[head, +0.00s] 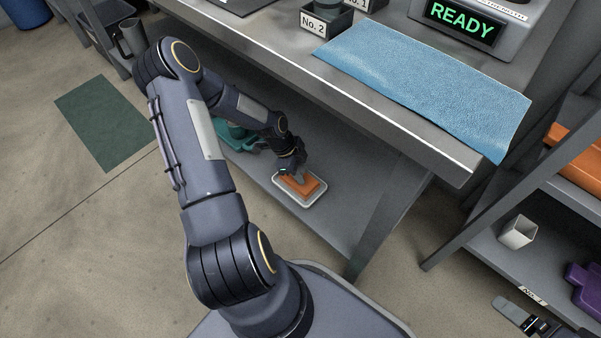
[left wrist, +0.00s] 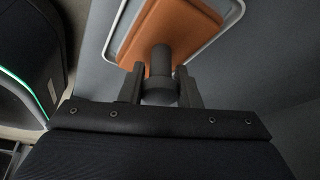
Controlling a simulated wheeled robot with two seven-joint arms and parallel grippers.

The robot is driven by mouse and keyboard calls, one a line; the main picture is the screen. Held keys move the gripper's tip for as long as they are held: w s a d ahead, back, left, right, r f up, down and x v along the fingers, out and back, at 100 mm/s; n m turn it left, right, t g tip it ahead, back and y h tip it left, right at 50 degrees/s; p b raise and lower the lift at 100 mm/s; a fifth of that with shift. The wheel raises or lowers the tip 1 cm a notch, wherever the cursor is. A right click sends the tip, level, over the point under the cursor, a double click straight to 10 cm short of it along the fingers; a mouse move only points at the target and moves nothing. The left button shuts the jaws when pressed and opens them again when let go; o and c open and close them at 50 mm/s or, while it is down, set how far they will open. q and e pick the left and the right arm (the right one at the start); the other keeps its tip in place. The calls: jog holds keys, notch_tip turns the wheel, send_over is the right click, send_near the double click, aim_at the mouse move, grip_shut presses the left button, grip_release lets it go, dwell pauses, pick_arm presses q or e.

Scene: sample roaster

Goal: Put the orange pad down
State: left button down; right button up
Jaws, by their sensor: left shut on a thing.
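The orange pad (head: 300,185) is a flat rounded block with a dark upright grip. It is at a pale-rimmed tray (head: 313,203) on the low shelf under the bench. My left gripper (head: 298,172) reaches down to it from above. In the left wrist view, my left gripper (left wrist: 160,88) is shut on the grip of the pad (left wrist: 165,30), one finger on each side. The pad lies within the tray's rim (left wrist: 232,15) there; I cannot tell whether it touches the tray's floor.
The bench top with a blue cloth (head: 430,85) overhangs the low shelf (head: 325,222). A teal object (head: 232,136) is on that shelf, left of the tray. A bench leg (head: 385,225) stands to the right. A rack with a pale cup (head: 518,232) is further right.

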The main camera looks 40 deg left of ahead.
pick_arm(q)
jog(key=shift+r, duration=0.1)
jog(key=shift+f, duration=0.2)
jog(key=c, duration=1.1)
grip_release()
jog(key=shift+r, duration=0.15)
jog(key=shift+a+r, duration=0.1)
jog(key=shift+r, duration=0.25)
jog(key=p+v, duration=0.6)
jog(key=v, duration=0.5)
jog(key=shift+a+r, duration=0.1)
jog(key=shift+r, duration=0.1)
jog(key=shift+s, duration=0.15)
